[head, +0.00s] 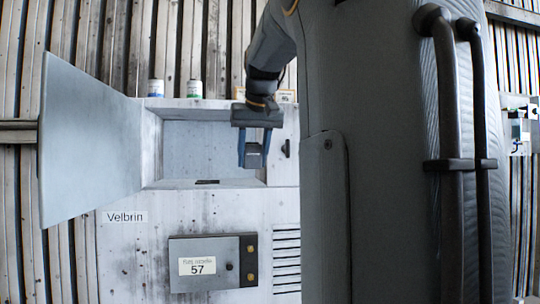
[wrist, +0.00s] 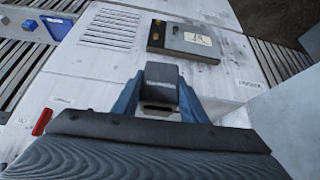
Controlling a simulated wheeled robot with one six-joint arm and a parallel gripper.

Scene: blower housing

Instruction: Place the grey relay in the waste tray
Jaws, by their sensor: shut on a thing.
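My gripper (head: 253,160) hangs in front of the right part of the open housing recess, its two blue fingers pointing down. It is shut on a small grey block, the grey relay (head: 254,150). In the wrist view the relay (wrist: 161,75) sits between the blue fingers (wrist: 160,100), with a dark slot in its near face. How deep the gripper is in the recess is hard to tell. A blue box (wrist: 56,26) lies at the upper left of the wrist view; I cannot tell whether it is the waste tray.
The open housing door (head: 90,135) stands out at left of the recess (head: 195,145). A box marked 57 (head: 212,264) projects below. Two small cans (head: 156,88) (head: 195,89) stand on top. A red handle (wrist: 42,121) shows in the wrist view. My arm hides the right side.

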